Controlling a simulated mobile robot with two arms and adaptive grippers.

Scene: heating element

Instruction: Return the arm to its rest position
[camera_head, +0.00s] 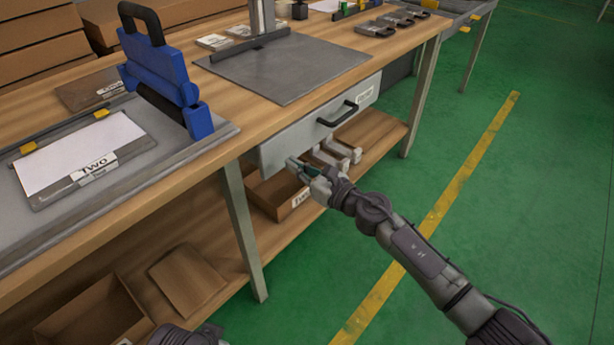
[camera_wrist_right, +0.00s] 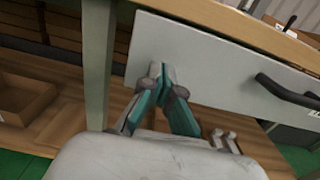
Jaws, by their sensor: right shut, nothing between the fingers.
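My right gripper (camera_head: 303,168) is in front of the lower left part of the grey drawer front (camera_head: 290,148), under the wooden table top. In the right wrist view its teal-padded fingers (camera_wrist_right: 160,76) are together with nothing between them, close to the drawer front (camera_wrist_right: 190,68). I cannot tell whether they touch it. The black drawer handle (camera_head: 338,114) lies to the right of the gripper and is free; it also shows in the wrist view (camera_wrist_right: 285,92). The drawer looks shut. A part of my left arm shows at the bottom edge, but its gripper fingers are not visible.
The workbench (camera_head: 262,102) has a blue press (camera_head: 165,80) and a grey mat (camera_head: 285,66) on top. A table leg (camera_head: 240,225) stands left of the gripper. The lower shelf holds cardboard boxes (camera_head: 275,192) and light grey brackets (camera_head: 338,152). Green floor to the right is clear.

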